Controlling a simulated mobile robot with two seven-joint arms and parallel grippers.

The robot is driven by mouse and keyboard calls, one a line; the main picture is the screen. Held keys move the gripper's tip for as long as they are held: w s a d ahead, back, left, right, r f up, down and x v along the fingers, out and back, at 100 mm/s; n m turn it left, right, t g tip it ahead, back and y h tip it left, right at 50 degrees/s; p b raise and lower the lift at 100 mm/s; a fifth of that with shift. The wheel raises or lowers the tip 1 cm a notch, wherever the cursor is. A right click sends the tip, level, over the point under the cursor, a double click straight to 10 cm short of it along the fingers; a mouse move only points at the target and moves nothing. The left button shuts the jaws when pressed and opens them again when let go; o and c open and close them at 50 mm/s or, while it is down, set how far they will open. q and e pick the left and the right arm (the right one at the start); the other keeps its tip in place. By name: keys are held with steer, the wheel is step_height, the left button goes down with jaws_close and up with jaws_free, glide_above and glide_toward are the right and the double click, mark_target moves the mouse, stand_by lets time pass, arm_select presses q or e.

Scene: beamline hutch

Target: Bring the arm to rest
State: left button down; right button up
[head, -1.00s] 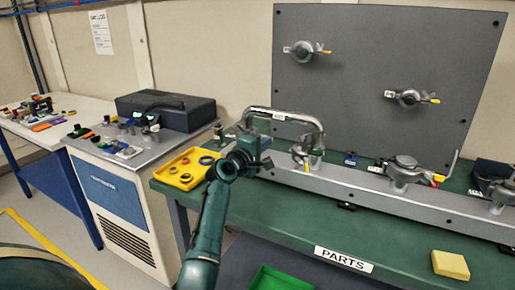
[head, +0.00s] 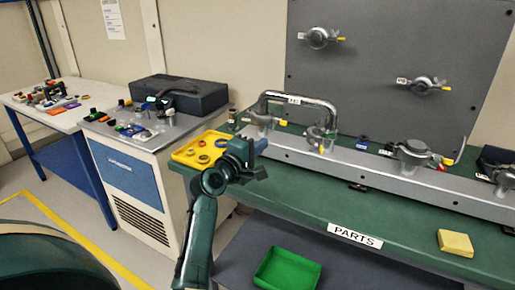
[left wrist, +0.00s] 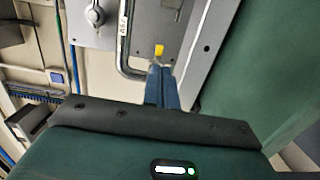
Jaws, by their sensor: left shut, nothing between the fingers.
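My left arm (head: 201,228) rises from the bottom of the head view. Its gripper (head: 262,146) is above the left end of the green bench, between the yellow tray and the bent metal pipe (head: 298,98). In the left wrist view the two blue fingers (left wrist: 161,88) are together with nothing between them. The pipe stands on the grey rail (head: 375,172), and it also shows in the left wrist view (left wrist: 124,45), beyond the fingers. From these views I cannot tell the exact gap between fingers and pipe. My right gripper is not in view.
The yellow tray (head: 181,154) with rings is close behind and left of my wrist. Clamps line the rail, including one (head: 416,153) at right. A yellow block (head: 455,243) lies on the bench (head: 400,226). A green bin (head: 287,270) sits below.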

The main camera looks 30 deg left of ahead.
arm_select(q)
steer(key=shift+s, duration=0.5)
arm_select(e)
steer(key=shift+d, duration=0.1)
